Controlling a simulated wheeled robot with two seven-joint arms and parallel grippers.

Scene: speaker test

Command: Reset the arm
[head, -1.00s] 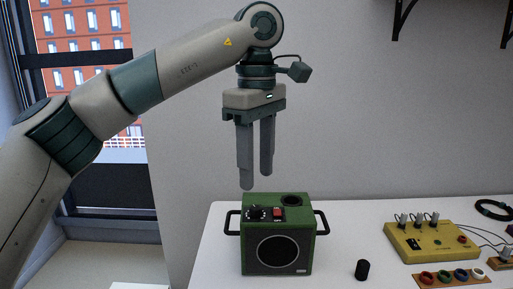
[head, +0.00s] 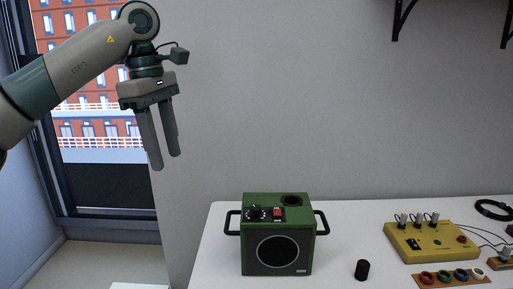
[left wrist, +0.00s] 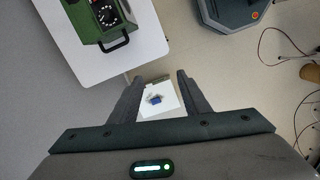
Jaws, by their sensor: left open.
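My left gripper (head: 166,162) hangs in the air to the left of the table, fingers pointing down. It is open and empty. It is above and to the left of the green speaker (head: 277,238), well apart from it. The speaker stands upright on the white table (head: 350,215), with a round front grille, side handles, a dial and a red switch on top. In the left wrist view, the gripper's fingers (left wrist: 158,80) are spread, with part of the speaker (left wrist: 88,18) at the upper left. My right gripper is in neither view.
A black cylinder (head: 362,270) stands right of the speaker. A yellow box (head: 432,243) with knobs and cables, a wooden strip of coloured rings (head: 452,276) and a black coil (head: 494,209) lie farther right. Black shelf brackets (head: 402,18) are on the wall. A window (head: 95,100) is behind my left arm.

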